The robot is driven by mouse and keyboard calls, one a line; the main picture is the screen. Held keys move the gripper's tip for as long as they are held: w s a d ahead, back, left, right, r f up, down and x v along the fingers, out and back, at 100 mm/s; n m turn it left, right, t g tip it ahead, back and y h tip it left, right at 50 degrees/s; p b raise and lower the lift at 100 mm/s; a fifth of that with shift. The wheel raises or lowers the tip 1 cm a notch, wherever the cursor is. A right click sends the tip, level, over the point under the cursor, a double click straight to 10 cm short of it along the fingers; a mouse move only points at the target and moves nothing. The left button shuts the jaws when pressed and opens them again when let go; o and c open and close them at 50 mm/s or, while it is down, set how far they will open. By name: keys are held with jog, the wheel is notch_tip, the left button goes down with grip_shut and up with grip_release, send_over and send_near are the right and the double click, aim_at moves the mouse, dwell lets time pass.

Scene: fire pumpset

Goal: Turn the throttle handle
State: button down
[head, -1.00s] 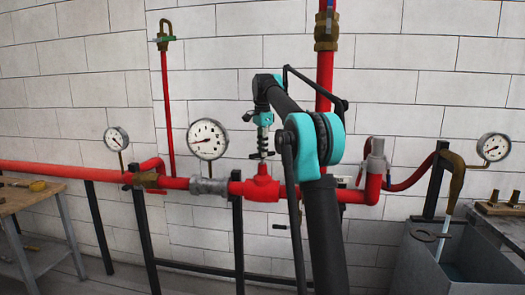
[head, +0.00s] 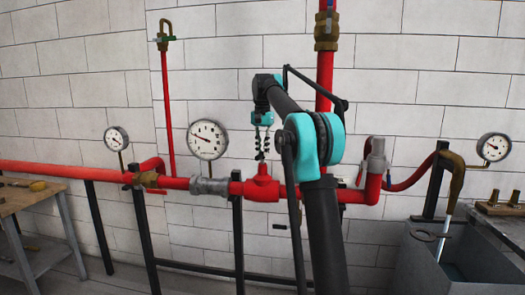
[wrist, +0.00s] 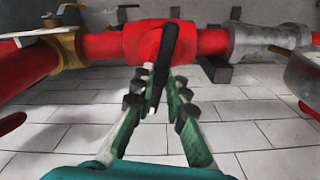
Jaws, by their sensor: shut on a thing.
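The throttle handle (wrist: 165,62) is a black lever on the red valve body (wrist: 150,40) in the wrist view. It stands tilted between my fingertips. My gripper (wrist: 160,82) has its green and grey fingers closed around it from both sides. In the head view my gripper (head: 262,153) points down just above the red valve body (head: 262,186). The handle cannot be made out clearly there, as the fingers cover it.
A red pipe (head: 60,170) runs along the white brick wall, with a large gauge (head: 207,140) left of my gripper. A vertical red pipe (head: 325,75) stands behind my arm. A workbench (head: 30,200) is at left and a grey tank (head: 440,255) at right.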

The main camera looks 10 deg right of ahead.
jog(key=shift+n, duration=0.5)
jog(key=c, duration=1.5)
grip_release()
jog(key=shift+c, duration=0.2)
jog(key=shift+r, duration=3.8)
